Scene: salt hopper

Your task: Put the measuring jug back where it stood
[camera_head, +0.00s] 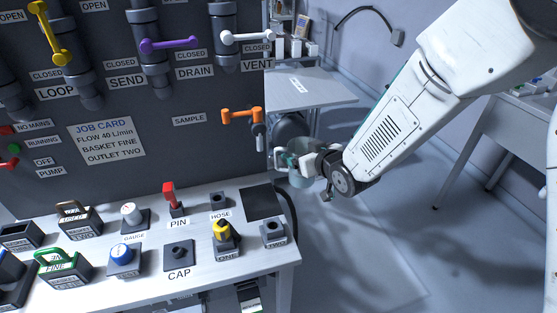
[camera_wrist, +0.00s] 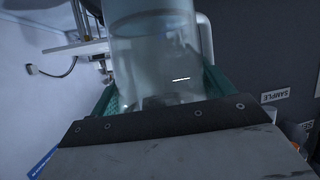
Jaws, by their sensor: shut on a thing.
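The measuring jug (camera_head: 304,164) is clear and pale. My gripper (camera_head: 306,158) is shut on it and holds it in the air just past the right end of the bench, below and to the right of the orange sample tap (camera_head: 241,114). In the wrist view the jug (camera_wrist: 155,60) stands between the green finger pads, its lower part hidden behind my gripper's body. I cannot tell whether it holds liquid. A dark square mat (camera_head: 262,202) lies bare on the bench's back right corner, left of the jug.
A grey shelf (camera_head: 310,88) stands behind. The floor to the right is clear.

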